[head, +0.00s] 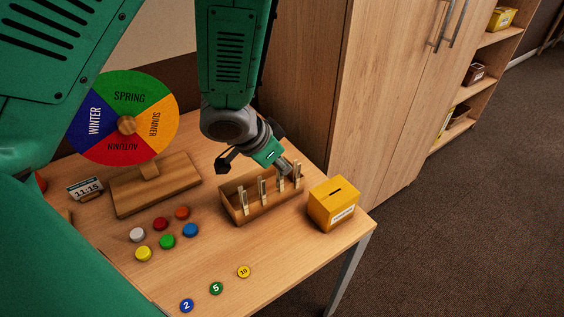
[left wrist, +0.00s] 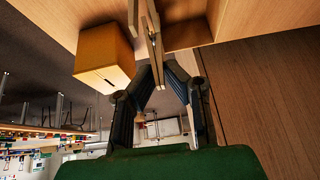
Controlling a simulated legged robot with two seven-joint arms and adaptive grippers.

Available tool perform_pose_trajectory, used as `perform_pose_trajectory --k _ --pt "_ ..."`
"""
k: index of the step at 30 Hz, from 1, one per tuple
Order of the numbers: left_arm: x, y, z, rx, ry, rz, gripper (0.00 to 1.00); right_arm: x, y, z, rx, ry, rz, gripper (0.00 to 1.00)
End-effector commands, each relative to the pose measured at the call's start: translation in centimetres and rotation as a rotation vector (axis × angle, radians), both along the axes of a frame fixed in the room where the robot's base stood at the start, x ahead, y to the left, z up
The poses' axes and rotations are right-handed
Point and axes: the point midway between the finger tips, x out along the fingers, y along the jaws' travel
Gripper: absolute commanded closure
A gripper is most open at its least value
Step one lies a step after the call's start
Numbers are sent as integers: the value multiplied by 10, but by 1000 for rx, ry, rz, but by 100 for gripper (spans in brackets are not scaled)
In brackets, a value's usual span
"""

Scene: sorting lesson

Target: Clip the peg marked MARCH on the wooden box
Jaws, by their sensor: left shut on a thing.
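The wooden box (head: 240,216) is an open tray on the table, with several wooden pegs (head: 262,190) upright along its near rim. My left gripper (head: 291,171) reaches down over its right end and is shut on a peg (head: 297,178). In the left wrist view the fingers (left wrist: 158,80) close around a pale peg (left wrist: 155,48), with another peg close by. The wooden box (left wrist: 188,36) shows behind them. I cannot read any peg's marking, nor tell whether the held peg touches the rim. My right gripper is not in view.
A yellow slotted box (head: 333,204) stands just right of the wooden box, near the table edge. Coloured buttons (head: 167,242), numbered discs (head: 216,288), a season wheel (head: 126,90) and a time card (head: 86,188) are to the left. A cupboard (head: 340,90) rises behind.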

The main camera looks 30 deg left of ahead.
Motion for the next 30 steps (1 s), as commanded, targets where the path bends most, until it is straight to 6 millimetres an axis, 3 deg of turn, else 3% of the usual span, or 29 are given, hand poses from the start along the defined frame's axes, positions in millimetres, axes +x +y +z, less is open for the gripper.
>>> perform_pose_trajectory --k 30 --pt "0 0 -15 -7 -2 2 100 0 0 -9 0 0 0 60"
